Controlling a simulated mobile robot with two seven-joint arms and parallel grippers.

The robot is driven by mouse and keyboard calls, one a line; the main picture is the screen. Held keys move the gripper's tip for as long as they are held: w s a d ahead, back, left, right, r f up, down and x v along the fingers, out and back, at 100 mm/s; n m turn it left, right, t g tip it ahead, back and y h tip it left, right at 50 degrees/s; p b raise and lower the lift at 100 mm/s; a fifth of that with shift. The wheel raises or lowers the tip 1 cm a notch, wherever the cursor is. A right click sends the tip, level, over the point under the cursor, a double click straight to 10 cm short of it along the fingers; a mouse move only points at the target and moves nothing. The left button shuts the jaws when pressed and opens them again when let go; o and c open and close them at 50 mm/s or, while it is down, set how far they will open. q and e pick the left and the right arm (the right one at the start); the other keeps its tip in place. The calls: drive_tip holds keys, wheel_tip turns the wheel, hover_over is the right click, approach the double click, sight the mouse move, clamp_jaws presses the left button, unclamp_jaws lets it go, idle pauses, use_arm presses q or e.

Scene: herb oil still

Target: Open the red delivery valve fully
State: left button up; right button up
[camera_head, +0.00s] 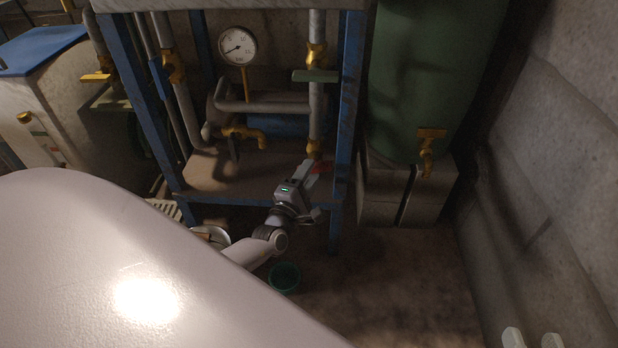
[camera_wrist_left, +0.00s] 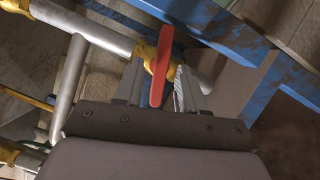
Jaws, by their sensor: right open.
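The red delivery valve has a red lever (camera_head: 321,168) on a brass body (camera_head: 314,149), low on the vertical grey pipe by the frame's right post. My left gripper (camera_head: 314,167) is at this lever in the head view and partly covers it. In the left wrist view the red lever (camera_wrist_left: 161,66) stands between the two fingers of my left gripper (camera_wrist_left: 158,84). A narrow gap shows on each side of the lever, so the fingers look open around it.
A blue frame post (camera_head: 345,130) stands close right of the lever. A green-handled valve (camera_head: 315,76) sits higher on the same pipe. A brass tap (camera_head: 244,134) and pressure gauge (camera_head: 238,46) are left. A green tank (camera_head: 425,80) stands right; a green bucket (camera_head: 285,277) is below.

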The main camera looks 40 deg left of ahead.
use_arm(q)
clamp_jaws()
drive_tip(key=shift+n, duration=0.4)
drive_tip(key=shift+w+d+f+n+y, duration=0.15)
drive_tip(key=shift+n+y, duration=1.3)
drive_tip(key=shift+n, duration=1.75)
drive_tip(key=shift+w+d+f+n+y, duration=0.15)
drive_tip(key=shift+n+y, duration=1.25)
drive_tip(key=shift+n, duration=1.8)
drive_tip(key=shift+d+f+n+y, duration=0.2)
drive_tip(key=shift+n+y, duration=1.25)
drive_tip(key=shift+n, duration=1.75)
unclamp_jaws()
